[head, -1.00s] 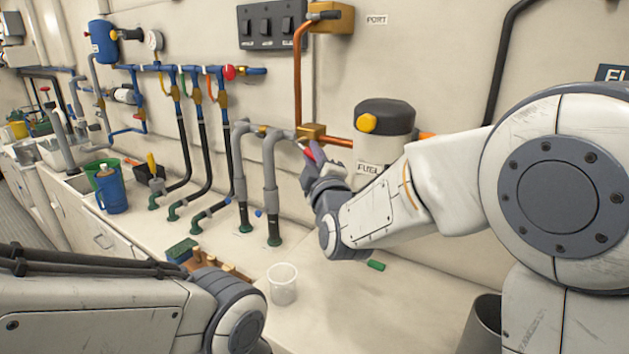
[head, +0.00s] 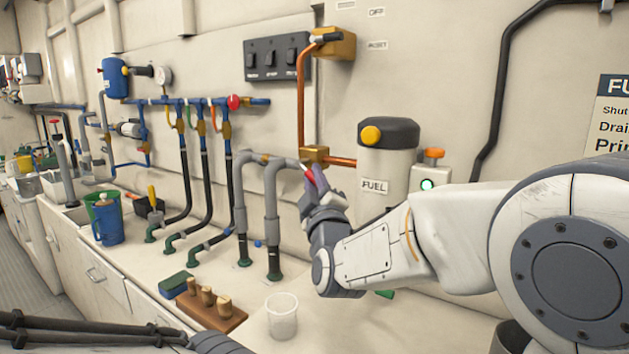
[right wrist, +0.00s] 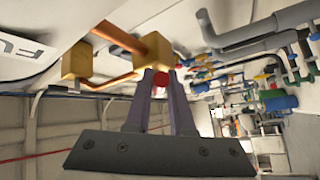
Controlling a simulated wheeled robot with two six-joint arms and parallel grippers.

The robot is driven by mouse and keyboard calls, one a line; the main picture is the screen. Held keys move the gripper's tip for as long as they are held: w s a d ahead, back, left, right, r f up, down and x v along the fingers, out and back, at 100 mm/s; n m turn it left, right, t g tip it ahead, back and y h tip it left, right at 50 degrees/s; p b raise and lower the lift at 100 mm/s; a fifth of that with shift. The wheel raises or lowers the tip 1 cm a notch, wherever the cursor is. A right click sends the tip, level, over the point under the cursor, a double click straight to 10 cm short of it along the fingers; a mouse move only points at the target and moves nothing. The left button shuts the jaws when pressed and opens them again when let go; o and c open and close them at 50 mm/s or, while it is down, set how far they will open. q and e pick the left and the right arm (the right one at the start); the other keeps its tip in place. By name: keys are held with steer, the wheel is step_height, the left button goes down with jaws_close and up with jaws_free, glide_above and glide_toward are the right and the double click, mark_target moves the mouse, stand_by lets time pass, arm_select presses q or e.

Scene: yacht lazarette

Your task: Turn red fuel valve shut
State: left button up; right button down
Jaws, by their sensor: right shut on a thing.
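The red fuel valve handle (head: 309,173) shows as a small red piece below the brass valve block (head: 314,154) on the copper pipe. My right gripper (head: 315,181) is at this handle and shut on it. In the right wrist view, the red handle (right wrist: 160,79) sits between the two fingers of the right gripper (right wrist: 159,74), just beneath the brass block (right wrist: 153,48). The fingers hide much of the handle, and its turn angle is hard to tell. My left gripper is outside the view; only part of the left arm shows at the bottom left.
A fuel canister (head: 387,165) and a box with a lit green lamp (head: 427,185) stand right of the valve. Grey pipes (head: 268,200) rise close on its left. A clear cup (head: 282,318) and a wooden peg block (head: 209,308) sit on the counter below.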

steer(key=c, duration=0.8)
jaws_free()
steer(key=shift+s, duration=0.1)
steer(key=b+v, duration=0.1)
steer(key=v, duration=0.9)
steer(key=shift+s+f+b, duration=0.2)
steer(key=shift+b, duration=0.1)
